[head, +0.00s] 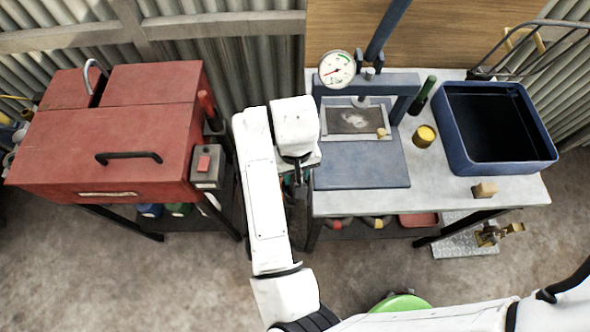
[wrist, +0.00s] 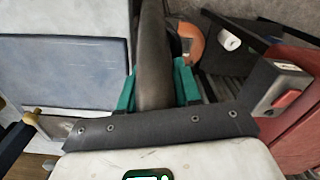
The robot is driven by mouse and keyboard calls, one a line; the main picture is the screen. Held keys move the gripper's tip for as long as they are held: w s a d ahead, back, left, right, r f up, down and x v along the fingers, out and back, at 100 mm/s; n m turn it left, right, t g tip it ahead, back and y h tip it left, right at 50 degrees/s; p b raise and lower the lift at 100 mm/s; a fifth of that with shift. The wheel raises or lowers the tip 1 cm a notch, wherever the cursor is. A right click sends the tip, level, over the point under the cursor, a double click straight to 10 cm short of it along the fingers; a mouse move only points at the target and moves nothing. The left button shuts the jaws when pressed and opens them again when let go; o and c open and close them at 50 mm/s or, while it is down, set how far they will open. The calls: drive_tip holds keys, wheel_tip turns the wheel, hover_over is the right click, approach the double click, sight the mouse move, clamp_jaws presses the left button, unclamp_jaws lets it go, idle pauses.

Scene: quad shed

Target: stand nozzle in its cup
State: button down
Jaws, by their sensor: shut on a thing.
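My gripper (head: 297,172) hangs in the gap between the red cabinet and the grey bench, below the white wrist. In the wrist view its green finger pads (wrist: 158,88) are shut on a long dark grey, rounded piece, which I take for the nozzle (wrist: 153,55). It runs away between the pads; its far end is out of frame. In the head view my arm hides most of it. A small dark holder (head: 215,128) at the cabinet's right side has a red-handled piece (head: 207,105) standing at it. I cannot tell whether this holder is the nozzle's cup.
The red cabinet (head: 120,130) stands left, with a grey switch box (head: 208,168) near my gripper. The bench (head: 450,193) carries a press with a gauge (head: 337,69), a blue plate (head: 360,165), a yellow can (head: 424,136) and a blue bin (head: 462,145).

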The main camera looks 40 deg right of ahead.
drive_tip(key=shift+f+b, duration=0.5)
drive_tip(key=shift+f, duration=0.15)
idle(0.3)
drive_tip(key=c, duration=1.1)
unclamp_jaws()
drive_tip(key=shift+o, duration=0.2)
drive_tip(key=shift+r, duration=0.15)
drive_tip(key=shift+r+p, duration=1.3)
drive_tip(key=shift+r, duration=4.1)
